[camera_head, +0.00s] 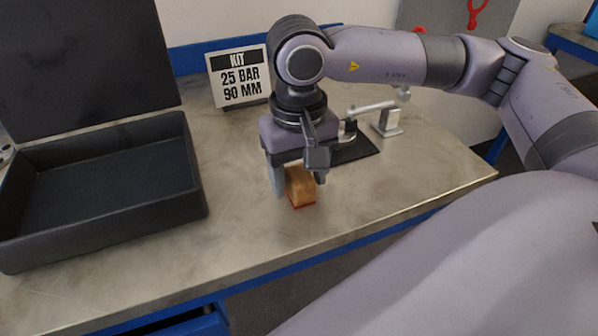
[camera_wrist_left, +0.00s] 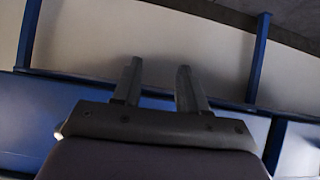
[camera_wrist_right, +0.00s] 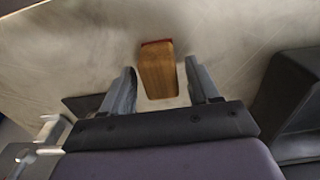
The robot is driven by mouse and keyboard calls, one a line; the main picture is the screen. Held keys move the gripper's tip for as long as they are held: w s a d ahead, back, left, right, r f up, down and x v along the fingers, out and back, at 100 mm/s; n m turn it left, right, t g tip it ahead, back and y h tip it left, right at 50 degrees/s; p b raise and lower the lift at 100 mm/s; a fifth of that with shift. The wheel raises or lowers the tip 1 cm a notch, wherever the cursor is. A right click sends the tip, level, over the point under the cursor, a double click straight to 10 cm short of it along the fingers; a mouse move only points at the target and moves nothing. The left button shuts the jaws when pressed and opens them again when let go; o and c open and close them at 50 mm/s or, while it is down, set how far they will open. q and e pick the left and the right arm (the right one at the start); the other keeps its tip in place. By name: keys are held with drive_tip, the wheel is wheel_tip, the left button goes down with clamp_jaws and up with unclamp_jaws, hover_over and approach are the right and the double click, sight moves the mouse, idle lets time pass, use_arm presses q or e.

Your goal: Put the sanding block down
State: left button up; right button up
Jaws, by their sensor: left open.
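The sanding block (camera_head: 301,187) is a tan wooden block with a red underside. It appears to rest on the metal workbench, right of the black case. My right gripper (camera_head: 298,182) points down over it with one finger on either side. In the right wrist view the block (camera_wrist_right: 158,72) lies between the spread fingers (camera_wrist_right: 162,88), with a gap on each side. The left gripper (camera_wrist_left: 158,84) shows only in its own wrist view, open and empty, facing blue frame bars and a pale surface.
An open black case (camera_head: 110,190) fills the bench's left side. A sign reading "KIT 25 BAR 90 MM" (camera_head: 240,77) stands at the back. A silver metal fixture (camera_head: 386,118) and a dark pad (camera_head: 352,150) sit right of my right gripper. The front of the workbench (camera_head: 235,240) is clear.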

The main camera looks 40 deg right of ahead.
sight(299, 176)
drive_tip(key=shift+r, duration=0.1)
wheel_tip(299, 176, up, 12)
drive_tip(key=p, duration=0.1)
idle(0.6)
drive_tip(key=shift+s+a, duration=0.1)
drive_tip(key=shift+s, duration=0.1)
idle(0.3)
